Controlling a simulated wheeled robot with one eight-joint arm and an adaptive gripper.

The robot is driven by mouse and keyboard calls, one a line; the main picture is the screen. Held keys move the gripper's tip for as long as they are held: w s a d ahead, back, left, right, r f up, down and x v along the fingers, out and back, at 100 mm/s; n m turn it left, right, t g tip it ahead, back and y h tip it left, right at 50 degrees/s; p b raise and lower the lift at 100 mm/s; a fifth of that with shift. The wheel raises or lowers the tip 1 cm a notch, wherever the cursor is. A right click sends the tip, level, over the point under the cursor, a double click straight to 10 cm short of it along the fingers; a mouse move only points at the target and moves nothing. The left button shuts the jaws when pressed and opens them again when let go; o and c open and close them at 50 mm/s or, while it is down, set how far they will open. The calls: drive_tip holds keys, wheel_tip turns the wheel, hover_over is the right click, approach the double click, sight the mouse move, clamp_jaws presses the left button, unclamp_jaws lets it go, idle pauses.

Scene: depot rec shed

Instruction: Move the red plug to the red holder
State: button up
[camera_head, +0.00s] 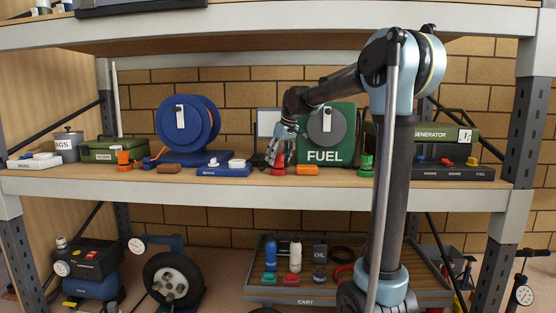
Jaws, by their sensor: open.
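My gripper (273,156) hangs over the middle of the shelf, fingers pointing down, and is open. A red piece (278,170) stands on the shelf right below and between its fingertips. It has a wider red base and a narrower red part above, which looks like the red plug in or on the red holder. The fingers partly cover it, so I cannot tell whether the plug is seated or whether the fingers touch it.
A short orange cylinder (307,171) lies just right of the red piece, before the green FUEL can (341,146). A green fitting (366,163) stands further right. A blue block (224,170), blue reel (181,122) and orange fitting (124,159) are left. The upper shelf (260,22) is overhead.

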drive_tip(key=shift+r, duration=0.1)
drive_tip(key=v, duration=1.1)
drive_tip(key=s+d+f+m+h, duration=0.1)
drive_tip(key=s+d+f+m, duration=0.1)
drive_tip(key=s+d+f, duration=0.6)
drive_tip(key=s+d+f+m+h, duration=0.1)
drive_tip(key=s+d+f+m, duration=0.1)
drive_tip(key=s+d+f, duration=0.6)
drive_tip(key=s+d+f+m, duration=0.2)
drive_tip(key=s+f, duration=0.8)
drive_tip(key=s+d+f+m+g+h, duration=0.1)
drive_tip(key=s+d+f+m, duration=0.1)
drive_tip(key=s+f, duration=0.8)
drive_tip(key=shift+s+d+f, duration=0.4)
drive_tip(key=shift+s, duration=0.4)
drive_tip(key=shift+w+f, duration=0.2)
drive_tip(key=shift+w, duration=0.25)
